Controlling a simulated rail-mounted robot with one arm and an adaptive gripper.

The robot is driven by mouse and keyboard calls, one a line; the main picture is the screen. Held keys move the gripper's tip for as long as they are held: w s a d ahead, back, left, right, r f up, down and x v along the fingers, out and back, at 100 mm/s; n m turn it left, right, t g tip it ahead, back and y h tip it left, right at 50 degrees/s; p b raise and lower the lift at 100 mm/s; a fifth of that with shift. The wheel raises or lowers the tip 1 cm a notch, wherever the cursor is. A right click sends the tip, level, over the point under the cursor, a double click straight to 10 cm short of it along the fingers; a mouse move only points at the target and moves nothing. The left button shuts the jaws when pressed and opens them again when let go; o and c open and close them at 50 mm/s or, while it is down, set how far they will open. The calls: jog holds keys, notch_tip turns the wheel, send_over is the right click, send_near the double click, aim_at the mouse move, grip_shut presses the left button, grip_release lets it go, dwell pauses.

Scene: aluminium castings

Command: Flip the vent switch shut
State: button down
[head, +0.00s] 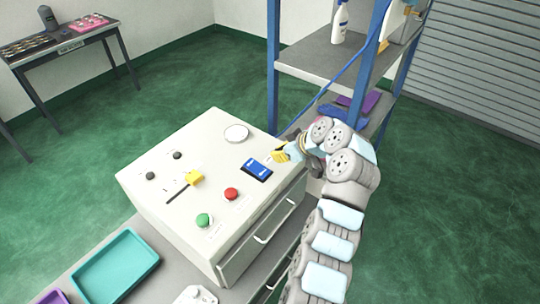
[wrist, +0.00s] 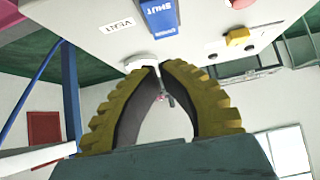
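The vent switch (head: 257,169) is a blue rocker with white markings on the top of the white console (head: 150,178). In the wrist view one end of the switch (wrist: 160,15) shows at the top edge, with the word SHUT upside down, beside a VENT label (wrist: 118,26). Which end is pressed down I cannot tell. My gripper (head: 281,155) is just right of and behind the switch, near the console's edge, apart from the switch. In the wrist view its yellow ribbed fingers (wrist: 160,67) arch together with their tips close, and nothing is clearly held.
The console also carries a red button (head: 231,193), a green button (head: 204,220), a yellow slider knob (head: 194,179), black knobs (head: 177,155) and a white round dish (head: 236,132). A blue-posted shelf (head: 330,55) stands behind my arm. A teal tray (head: 115,266) lies front left.

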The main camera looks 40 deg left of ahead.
jog(key=shift+v, duration=1.05)
jog(key=shift+f, duration=0.1)
